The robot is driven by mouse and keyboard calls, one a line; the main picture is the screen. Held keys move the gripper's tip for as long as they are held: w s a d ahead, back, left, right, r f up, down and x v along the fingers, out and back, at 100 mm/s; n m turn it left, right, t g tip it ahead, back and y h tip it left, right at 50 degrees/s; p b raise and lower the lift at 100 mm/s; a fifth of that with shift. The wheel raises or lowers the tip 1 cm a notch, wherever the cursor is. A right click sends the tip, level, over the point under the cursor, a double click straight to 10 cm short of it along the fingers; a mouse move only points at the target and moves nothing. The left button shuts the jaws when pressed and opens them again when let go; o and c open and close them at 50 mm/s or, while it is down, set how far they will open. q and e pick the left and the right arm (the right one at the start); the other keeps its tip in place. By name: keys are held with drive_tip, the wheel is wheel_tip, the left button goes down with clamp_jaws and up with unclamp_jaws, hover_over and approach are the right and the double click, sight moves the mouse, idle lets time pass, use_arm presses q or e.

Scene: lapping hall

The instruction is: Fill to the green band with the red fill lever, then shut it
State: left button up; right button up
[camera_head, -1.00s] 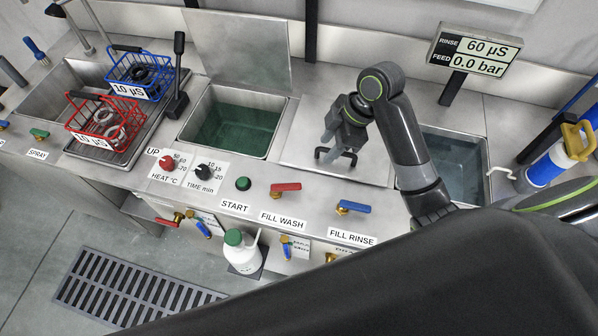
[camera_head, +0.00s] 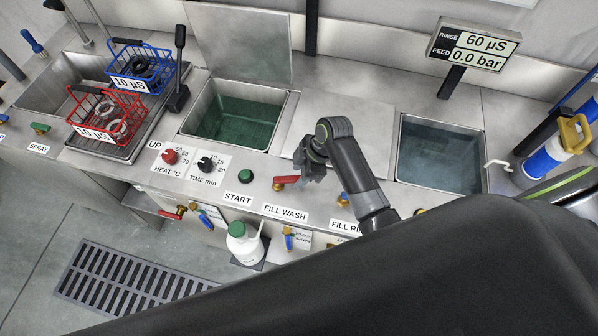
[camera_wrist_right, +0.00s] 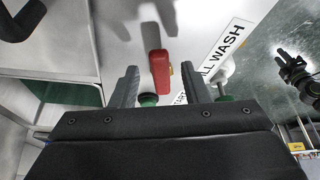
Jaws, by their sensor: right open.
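The red fill lever (camera_head: 285,181) sits on the front deck above the FILL WASH label (camera_head: 284,213), its right part hidden by my right gripper. My right gripper (camera_head: 303,168) is over that end of the lever, fingers pointing down. In the right wrist view the red lever (camera_wrist_right: 159,72) shows between the two open fingers (camera_wrist_right: 160,80), and I see no finger closed on it. The wash tank (camera_head: 196,120) holds green liquid below its rim, with its lid raised behind. I cannot make out a green band. My left gripper is not in view.
The blue FILL RINSE lever (camera_head: 342,199) is partly hidden beside my right forearm. A green START button (camera_head: 245,175) and two knobs lie to the left. The rinse tank (camera_head: 440,160) is at right. Red (camera_head: 106,110) and blue (camera_head: 141,68) baskets stand on the left drainer.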

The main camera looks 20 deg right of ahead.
drive_tip(key=shift+a+f, duration=0.15)
drive_tip(key=shift+f, duration=0.25)
clamp_jaws()
drive_tip(key=shift+w, duration=0.1)
